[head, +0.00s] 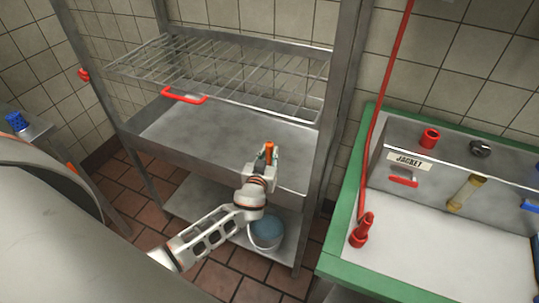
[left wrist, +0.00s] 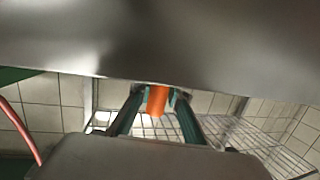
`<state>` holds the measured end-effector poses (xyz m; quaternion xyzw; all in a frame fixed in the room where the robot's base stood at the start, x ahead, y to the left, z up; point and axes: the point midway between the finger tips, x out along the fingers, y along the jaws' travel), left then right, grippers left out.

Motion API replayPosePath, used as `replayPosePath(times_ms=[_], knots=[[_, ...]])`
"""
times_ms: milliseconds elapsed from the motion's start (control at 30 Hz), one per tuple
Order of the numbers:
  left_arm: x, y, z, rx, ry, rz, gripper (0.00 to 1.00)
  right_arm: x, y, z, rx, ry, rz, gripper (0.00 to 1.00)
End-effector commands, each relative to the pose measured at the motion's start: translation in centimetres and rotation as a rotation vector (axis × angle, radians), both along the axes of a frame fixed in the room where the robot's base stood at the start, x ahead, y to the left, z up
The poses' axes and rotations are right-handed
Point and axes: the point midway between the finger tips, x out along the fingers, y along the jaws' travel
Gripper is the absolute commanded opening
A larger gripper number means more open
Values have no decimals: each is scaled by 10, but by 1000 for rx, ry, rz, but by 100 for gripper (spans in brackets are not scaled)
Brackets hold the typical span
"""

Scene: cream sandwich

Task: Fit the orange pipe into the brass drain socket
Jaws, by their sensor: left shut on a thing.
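The orange pipe (head: 269,149) is held upright in my left gripper (head: 266,157), in front of the metal shelf rack. In the left wrist view the pipe (left wrist: 157,99) sits between the two dark green fingers of the left gripper (left wrist: 158,97), which are shut on it. Its upper part is hidden there by a grey metal surface. My right gripper is not in view.
The rack has a wire shelf (head: 225,72), a solid metal shelf (head: 190,130) and a low shelf with a bucket (head: 266,235). A green-edged basin (head: 345,235) with a red hose (head: 385,100) stands at right. Tiled floor (head: 225,280) shows below.

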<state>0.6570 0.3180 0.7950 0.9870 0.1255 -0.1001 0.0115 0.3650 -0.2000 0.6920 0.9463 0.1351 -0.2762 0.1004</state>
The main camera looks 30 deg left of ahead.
Motion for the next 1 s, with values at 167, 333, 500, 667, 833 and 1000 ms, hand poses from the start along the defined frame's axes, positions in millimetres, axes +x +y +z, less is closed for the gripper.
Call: replayPosePath(times_ms=[167, 333, 500, 667, 833, 1000], knots=[[0, 0, -2, -2, -2, -1, 0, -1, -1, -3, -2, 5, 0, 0], [0, 0, -3, -2, -2, -1, 0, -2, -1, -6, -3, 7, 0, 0], [0, -1, -5, -1, -1, -1, 28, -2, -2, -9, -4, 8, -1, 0], [0, 0, -5, -1, -1, -1, 34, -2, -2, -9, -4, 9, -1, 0], [0, 0, -5, -1, -1, -1, 34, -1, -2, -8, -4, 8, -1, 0], [0, 0, 1, 0, -1, 0, 34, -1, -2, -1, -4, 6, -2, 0]])
